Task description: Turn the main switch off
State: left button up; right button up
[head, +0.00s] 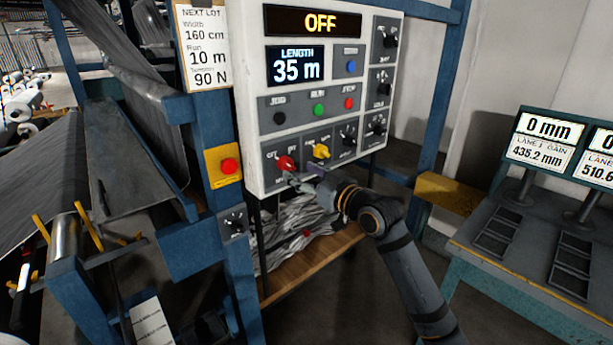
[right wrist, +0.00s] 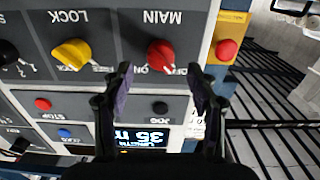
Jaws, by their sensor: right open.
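The red main switch knob (head: 286,163) is at the lower left of the white control panel (head: 252,112). In the right wrist view, the red knob (right wrist: 160,55) appears upside down under the MAIN label, with its white mark pointing lower right, away from the ON side. The big display (head: 312,22) reads OFF. My right gripper (head: 302,181) is at the knob's lower right in the head view. In the wrist view, its open fingers (right wrist: 160,82) are spread to either side of the knob, with nothing held. Contact with the knob cannot be told. My left gripper is out of view.
The yellow lock knob (head: 321,151) sits close beside the main switch. Red, green and black buttons are above. A red button on a yellow plate (head: 222,167) is on the blue post to the left. A bench with displays (head: 500,235) stands right.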

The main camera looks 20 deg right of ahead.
jog(key=v, duration=0.3)
jog(key=shift+s, duration=0.1)
dwell(0.3)
